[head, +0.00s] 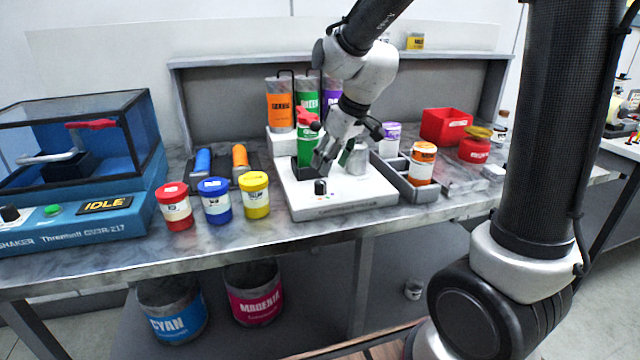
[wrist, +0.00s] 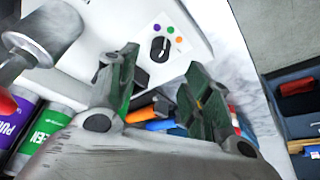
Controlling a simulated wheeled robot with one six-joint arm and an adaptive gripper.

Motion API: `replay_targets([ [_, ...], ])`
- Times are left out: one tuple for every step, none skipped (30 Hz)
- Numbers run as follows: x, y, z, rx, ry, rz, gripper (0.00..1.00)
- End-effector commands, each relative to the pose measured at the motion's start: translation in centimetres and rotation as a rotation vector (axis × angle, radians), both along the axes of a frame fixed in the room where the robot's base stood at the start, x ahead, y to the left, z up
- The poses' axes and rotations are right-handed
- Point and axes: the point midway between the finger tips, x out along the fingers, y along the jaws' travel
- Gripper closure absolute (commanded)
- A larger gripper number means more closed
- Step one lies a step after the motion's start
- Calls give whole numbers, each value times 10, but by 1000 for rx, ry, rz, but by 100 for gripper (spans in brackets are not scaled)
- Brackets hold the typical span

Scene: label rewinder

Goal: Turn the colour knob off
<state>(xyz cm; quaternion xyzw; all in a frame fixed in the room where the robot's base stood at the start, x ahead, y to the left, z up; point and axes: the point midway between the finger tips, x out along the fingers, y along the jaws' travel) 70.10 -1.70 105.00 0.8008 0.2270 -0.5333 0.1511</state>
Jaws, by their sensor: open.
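The colour knob (head: 320,187) is a small black knob on the front of the white machine base (head: 350,192). In the wrist view the knob (wrist: 160,49) sits among purple, green and orange dots on the white panel. It carries a pale mark, but I cannot tell its exact setting. My gripper (head: 318,165) is above the base, just above and behind the knob in the head view. In the wrist view my gripper (wrist: 163,62) has its two fingers apart with nothing between them. The knob shows beyond the gap, and I see no contact.
Orange (head: 280,103), green and purple canisters stand behind the base. A grey divided tray (head: 413,190) with an orange-labelled jar (head: 422,163) is to its right. Red, blue and yellow jars (head: 255,195) stand left. A blue shaker (head: 80,215) is at far left.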

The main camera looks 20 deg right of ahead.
Motion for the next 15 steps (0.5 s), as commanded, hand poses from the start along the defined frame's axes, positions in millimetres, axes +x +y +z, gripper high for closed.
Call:
replay_targets([
  [1,1,-5,-2,2,3,51],
  [2,2,-8,-2,4,4,51],
  [3,3,-14,-3,5,4,51],
  [5,4,-19,-3,5,4,51],
  [6,5,-24,-3,6,4,51],
  [9,6,-31,-3,6,4,51],
  [11,7,-35,-3,6,4,51],
  [12,8,-40,-3,7,3,51],
  [14,9,-46,-2,6,3,51],
  [16,10,-50,-3,6,4,51],
  [17,11,-54,-3,5,3,51],
  [19,12,-59,-2,5,3,51],
  [20,13,-61,-2,5,3,51],
  [21,13,-64,-1,5,2,51],
  [22,14,-66,-2,3,2,51],
])
